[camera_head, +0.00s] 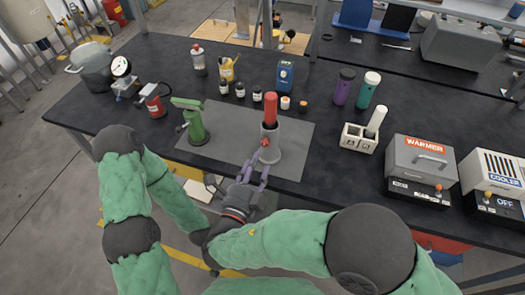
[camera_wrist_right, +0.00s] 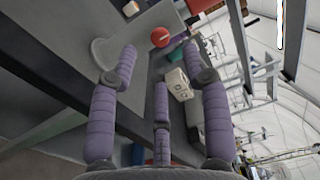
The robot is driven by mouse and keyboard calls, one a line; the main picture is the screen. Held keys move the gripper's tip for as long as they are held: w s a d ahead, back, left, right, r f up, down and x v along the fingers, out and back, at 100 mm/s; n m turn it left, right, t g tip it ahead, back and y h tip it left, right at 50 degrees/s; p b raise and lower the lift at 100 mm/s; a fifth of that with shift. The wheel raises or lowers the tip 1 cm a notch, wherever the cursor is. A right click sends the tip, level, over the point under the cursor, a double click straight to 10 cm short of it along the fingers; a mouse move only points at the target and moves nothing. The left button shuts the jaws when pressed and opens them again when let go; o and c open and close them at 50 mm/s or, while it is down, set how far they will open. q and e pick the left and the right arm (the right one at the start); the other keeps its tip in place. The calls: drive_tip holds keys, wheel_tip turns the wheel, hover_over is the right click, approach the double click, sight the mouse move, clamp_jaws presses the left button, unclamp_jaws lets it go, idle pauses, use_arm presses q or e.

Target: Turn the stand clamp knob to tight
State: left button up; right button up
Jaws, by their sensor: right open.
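The stand (camera_head: 272,151) is a grey upright cylinder on the grey mat, holding a red rod (camera_head: 270,108) pointing up. Its red clamp knob (camera_head: 265,142) is on the side facing me. The knob also shows in the right wrist view (camera_wrist_right: 160,37), beside the grey stand body (camera_wrist_right: 115,48). My right gripper (camera_head: 257,168) is open and empty just in front of the stand, below the knob. In the right wrist view its purple fingers (camera_wrist_right: 161,62) are spread, with the knob beyond them, apart from the fingers. My left gripper is hidden behind my right arm.
A green device (camera_head: 193,122) stands left of the stand on the mat (camera_head: 230,115). Small bottles, a blue device (camera_head: 285,75) and orange-capped jars are behind. A white rack (camera_head: 358,140), warmer (camera_head: 420,162) and cooler (camera_head: 493,172) stand right. The mat's front right is clear.

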sight(265, 145)
drive_tip(key=shift+b+x, duration=0.95)
drive_tip(key=shift+x, duration=2.25)
drive_tip(key=shift+s, duration=0.1)
clamp_jaws()
